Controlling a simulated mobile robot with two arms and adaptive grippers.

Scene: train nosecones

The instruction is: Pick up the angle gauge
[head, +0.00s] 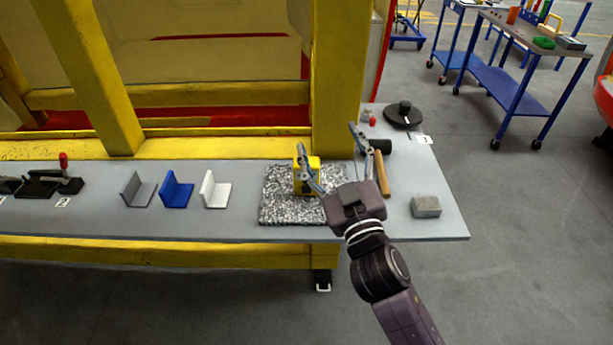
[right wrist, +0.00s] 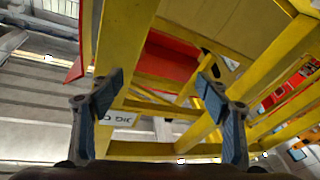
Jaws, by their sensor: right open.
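A small yellow boxy device (head: 313,165), which looks like the angle gauge, stands on a speckled grey mat (head: 278,209) on the bench. One finger of my right gripper (head: 329,140) partly hides it in the head view. The gripper is open, with its fingers spread and pointing away across the bench. The left finger overlaps the device in the picture; I cannot tell whether they touch. In the right wrist view the open fingers (right wrist: 160,88) have nothing between them, and the device does not show. My left gripper is not in view.
A hammer (head: 383,176) lies right of the mat, partly behind my right gripper. A grey block (head: 426,206) and a black disc (head: 403,115) are farther right. Grey (head: 137,190), blue (head: 176,191) and white (head: 214,191) angle brackets stand left. A yellow post (head: 338,80) rises behind.

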